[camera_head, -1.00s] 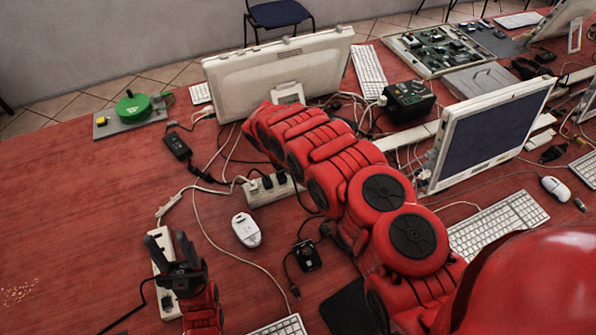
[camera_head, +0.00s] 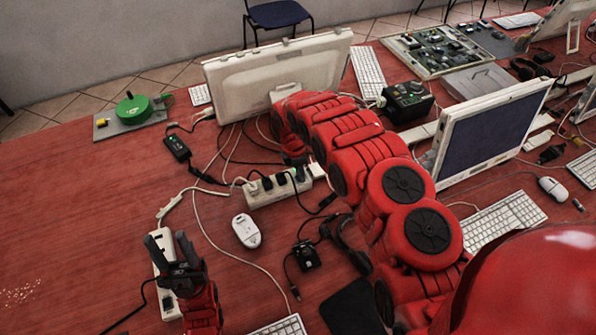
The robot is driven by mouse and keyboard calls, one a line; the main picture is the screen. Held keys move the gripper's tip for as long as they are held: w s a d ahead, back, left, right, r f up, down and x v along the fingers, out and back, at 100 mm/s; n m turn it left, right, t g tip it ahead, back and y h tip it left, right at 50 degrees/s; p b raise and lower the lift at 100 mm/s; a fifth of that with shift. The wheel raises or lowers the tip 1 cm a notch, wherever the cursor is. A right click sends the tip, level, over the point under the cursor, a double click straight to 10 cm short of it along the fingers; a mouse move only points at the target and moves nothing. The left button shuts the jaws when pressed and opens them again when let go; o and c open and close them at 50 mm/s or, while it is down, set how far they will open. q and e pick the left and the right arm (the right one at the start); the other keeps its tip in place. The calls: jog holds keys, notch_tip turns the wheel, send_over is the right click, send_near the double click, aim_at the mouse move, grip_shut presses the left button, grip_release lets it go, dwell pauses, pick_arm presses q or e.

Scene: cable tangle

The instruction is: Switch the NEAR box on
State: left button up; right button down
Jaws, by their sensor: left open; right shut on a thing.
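A white power strip (camera_head: 262,197) with several black plugs lies mid-table. My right gripper (camera_head: 298,172) points down at its right end. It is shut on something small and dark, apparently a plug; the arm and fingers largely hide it. A black box (camera_head: 177,147) with a green light lies at the left, and a larger black box (camera_head: 407,100) with green lights stands at the back right. No label tells which is the NEAR box. My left gripper (camera_head: 167,243) is open and empty over a second white strip (camera_head: 161,262) at the front left.
A white mouse (camera_head: 246,230) and a small black device (camera_head: 306,255) lie in front of the middle strip. Loose cables cross the table. Monitors (camera_head: 275,75) stand behind and at the right. The left of the table is mostly clear.

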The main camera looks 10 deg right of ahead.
aim_at(297, 177)
jog(key=shift+d+y, duration=0.1)
jog(key=shift+y, duration=0.2)
jog(key=c, duration=0.7)
grip_release()
notch_tip(297, 177, up, 6)
jog(key=shift+w+f+b, duration=0.1)
jog(key=shift+f+b, duration=0.1)
jog(key=shift+b, duration=0.65)
jog(key=r+p, duration=0.3)
jog(key=r, duration=0.1)
jog(key=r+p, duration=0.3)
jog(key=a+r+p, duration=0.1)
jog(key=r+p, duration=0.2)
jog(key=r, duration=0.1)
jog(key=shift+s+r, duration=0.2)
jog(key=shift+r, duration=0.15)
